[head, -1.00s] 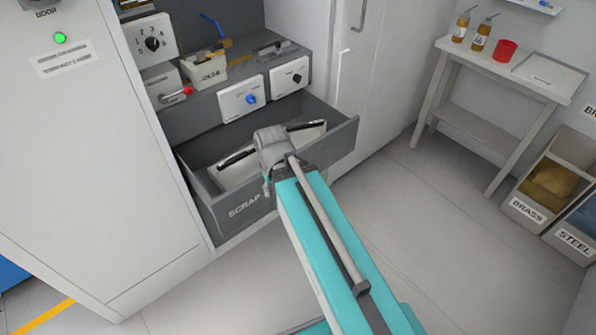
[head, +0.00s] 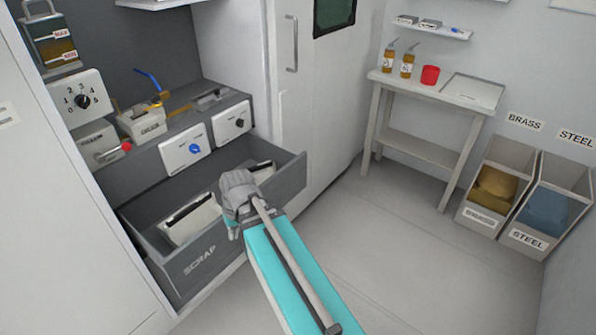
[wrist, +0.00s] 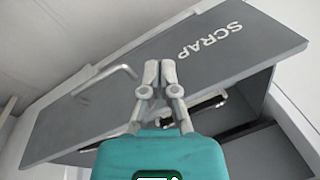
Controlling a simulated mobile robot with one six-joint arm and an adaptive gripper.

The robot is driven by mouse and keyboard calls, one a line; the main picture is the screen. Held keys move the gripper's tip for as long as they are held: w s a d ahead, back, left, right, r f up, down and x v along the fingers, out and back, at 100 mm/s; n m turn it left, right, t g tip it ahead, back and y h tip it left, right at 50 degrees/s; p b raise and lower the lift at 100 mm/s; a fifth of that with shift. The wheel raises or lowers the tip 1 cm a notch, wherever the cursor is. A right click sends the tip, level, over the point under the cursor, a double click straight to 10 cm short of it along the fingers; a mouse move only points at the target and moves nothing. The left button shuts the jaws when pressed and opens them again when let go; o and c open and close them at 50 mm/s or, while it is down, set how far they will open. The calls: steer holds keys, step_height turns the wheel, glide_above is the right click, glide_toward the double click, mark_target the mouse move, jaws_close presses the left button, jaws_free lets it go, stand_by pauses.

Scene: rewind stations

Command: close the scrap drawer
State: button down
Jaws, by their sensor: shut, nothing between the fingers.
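The grey scrap drawer (head: 200,262) stands open under the control panel in the head view, its front marked SCRAP. Pale pieces with dark edges lie inside. In the wrist view the drawer front (wrist: 130,100) runs diagonally, with a bar handle (wrist: 108,78) to the left of the fingers and the SCRAP lettering to the right. My gripper (wrist: 158,72) is shut and empty, its fingertips in front of the drawer face in the picture. I cannot tell whether they touch it.
The panel above the drawer carries white knob boxes (head: 185,148). A tall white cabinet door (head: 315,110) stands right of the drawer. A small table (head: 425,90) and brass and steel bins (head: 535,230) are farther right. The floor between is clear.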

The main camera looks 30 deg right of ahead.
steer(key=w+d+f+m+t+y+b, duration=0.3)
steer(key=w+d+f+y+b, duration=0.1)
steer(key=w+d+b, duration=0.25)
steer(key=m+t+b, duration=1)
steer(key=t+b, duration=0.3)
steer(key=b, duration=0.2)
glide_toward(298, 160)
steer(key=a+v, duration=0.1)
steer(key=v, duration=0.5)
steer(key=shift+s+d, duration=0.25)
steer(key=shift+d, duration=0.05)
steer(key=shift+w+a, duration=0.1)
steer(key=shift+w, duration=0.05)
steer(key=x, duration=1.3)
steer(key=shift+w+r, duration=0.1)
steer(key=shift+w, duration=0.3)
steer(key=shift+w, duration=0.1)
